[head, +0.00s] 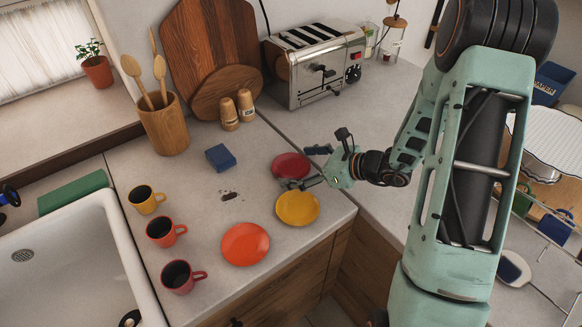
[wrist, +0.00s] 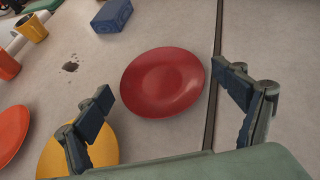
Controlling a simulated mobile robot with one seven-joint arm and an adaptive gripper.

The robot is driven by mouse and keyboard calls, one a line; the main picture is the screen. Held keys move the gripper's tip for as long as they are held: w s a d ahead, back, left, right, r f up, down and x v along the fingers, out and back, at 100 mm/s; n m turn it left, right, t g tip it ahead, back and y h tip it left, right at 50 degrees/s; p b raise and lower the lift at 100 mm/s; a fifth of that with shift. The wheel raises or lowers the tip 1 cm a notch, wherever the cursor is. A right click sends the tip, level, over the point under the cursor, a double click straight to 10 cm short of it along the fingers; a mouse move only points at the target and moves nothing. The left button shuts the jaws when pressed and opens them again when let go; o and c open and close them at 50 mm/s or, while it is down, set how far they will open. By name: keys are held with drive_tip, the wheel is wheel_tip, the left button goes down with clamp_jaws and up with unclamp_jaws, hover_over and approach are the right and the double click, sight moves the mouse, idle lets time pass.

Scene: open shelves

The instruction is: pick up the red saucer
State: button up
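The red saucer (head: 290,165) lies flat on the counter, behind the yellow saucer (head: 297,208). In the wrist view the red saucer (wrist: 162,82) is fully visible, ahead of and between my gripper's spread fingers. My gripper (head: 304,182) is at the near side of the red saucer in the head view. The wrist view shows my gripper (wrist: 168,118) open and empty. I cannot tell how high its fingertips are above the counter. The left finger overlaps the yellow saucer (wrist: 60,155) in the wrist view.
An orange saucer (head: 245,244) lies left of the yellow one. A blue block (head: 220,157) sits left of the red saucer. Several mugs stand along the white sink (head: 70,262). A toaster (head: 315,65) stands behind. A seam runs just right of the red saucer.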

drive_tip(key=c, duration=1.1)
drive_tip(key=shift+r, duration=0.1)
